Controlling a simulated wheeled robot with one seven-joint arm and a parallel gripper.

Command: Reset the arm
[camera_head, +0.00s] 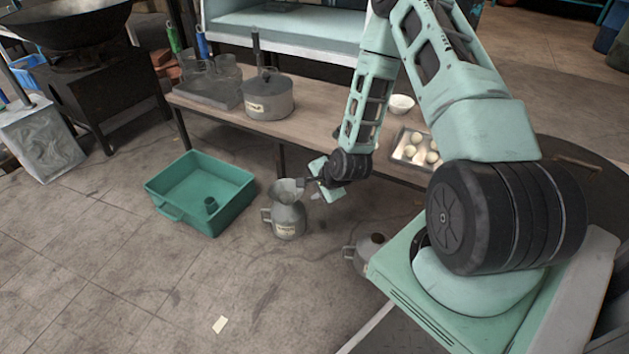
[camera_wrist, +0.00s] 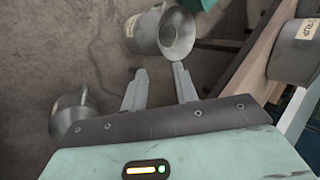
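My arm reaches down in front of the table, and my gripper (camera_head: 318,182) hangs low beside a grey metal jug (camera_head: 288,218). The jug stands upright on the floor with a flared, funnel-shaped top (camera_head: 287,188). I cannot tell whether that top is a separate piece. In the wrist view, my gripper's two fingers (camera_wrist: 160,72) are spread with nothing between them. The flared top (camera_wrist: 178,36) lies just beyond the right fingertip, with the jug's body (camera_wrist: 144,32) beside it. Whether a finger touches it is unclear.
A wooden table (camera_head: 222,104) behind bears a lidded pot (camera_head: 268,98), glass jars and a tray of round pale items (camera_head: 415,148). A green bin (camera_head: 200,190) stands on the floor at left. Another metal vessel (camera_head: 362,254) is near my base. The front-left floor is mostly clear.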

